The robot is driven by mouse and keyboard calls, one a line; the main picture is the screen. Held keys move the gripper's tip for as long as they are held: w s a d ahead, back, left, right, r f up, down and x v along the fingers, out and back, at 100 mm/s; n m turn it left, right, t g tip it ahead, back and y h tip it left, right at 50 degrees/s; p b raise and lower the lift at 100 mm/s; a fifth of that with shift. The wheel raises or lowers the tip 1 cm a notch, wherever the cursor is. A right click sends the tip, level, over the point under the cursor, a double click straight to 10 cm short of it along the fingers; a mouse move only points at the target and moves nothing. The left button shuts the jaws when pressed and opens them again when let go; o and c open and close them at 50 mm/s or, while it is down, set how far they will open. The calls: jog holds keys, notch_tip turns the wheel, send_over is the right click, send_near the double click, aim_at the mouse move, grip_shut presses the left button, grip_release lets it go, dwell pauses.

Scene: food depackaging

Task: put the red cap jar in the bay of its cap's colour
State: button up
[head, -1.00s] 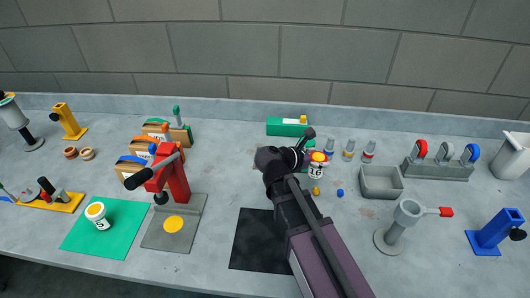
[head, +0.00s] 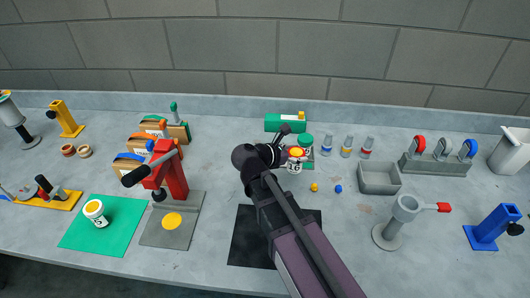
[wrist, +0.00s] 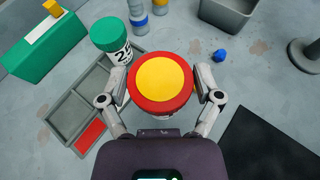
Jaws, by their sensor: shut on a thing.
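My gripper (wrist: 160,97) is shut on the red cap jar (wrist: 134,84), whose red cap has a yellow disc on top. It also shows in the head view (head: 294,167), upright, with the gripper (head: 285,155) on its left side. A grey divided tray (wrist: 72,104) lies left of the held jar in the wrist view, with a red bay floor (wrist: 89,137) at its near end. A green cap jar (wrist: 112,38) stands at the tray's far end; it also shows in the head view (head: 305,141). The held jar hides part of the tray.
A green block (wrist: 42,47) lies beyond the tray. Small bottles (head: 347,146), a grey bin (head: 380,178) and a blue nut (head: 338,189) are to the right. A black mat (head: 245,235) lies in front.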

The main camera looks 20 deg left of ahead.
jog(key=s+a+n+y, duration=0.1)
jog(key=s+a, duration=0.4)
jog(key=a, duration=0.5)
jog(key=shift+s+a+t, duration=0.15)
jog(key=shift+a+t, duration=0.05)
jog(key=shift+t, duration=0.2)
jog(key=w+a+f+b, duration=0.1)
jog(key=w+a, duration=0.2)
jog(key=w, duration=1.1)
jog(key=shift+w+a+f, duration=0.2)
jog(key=shift+a, duration=0.05)
jog(key=shift+w+a+f+b, duration=0.1)
jog(key=shift+w+f+b, duration=0.2)
jog(key=shift+f+b, duration=0.65)
jog(key=shift+w+a+f+b, duration=0.1)
jog(key=shift+w+f+b, duration=0.2)
jog(key=shift+f+b, duration=0.65)
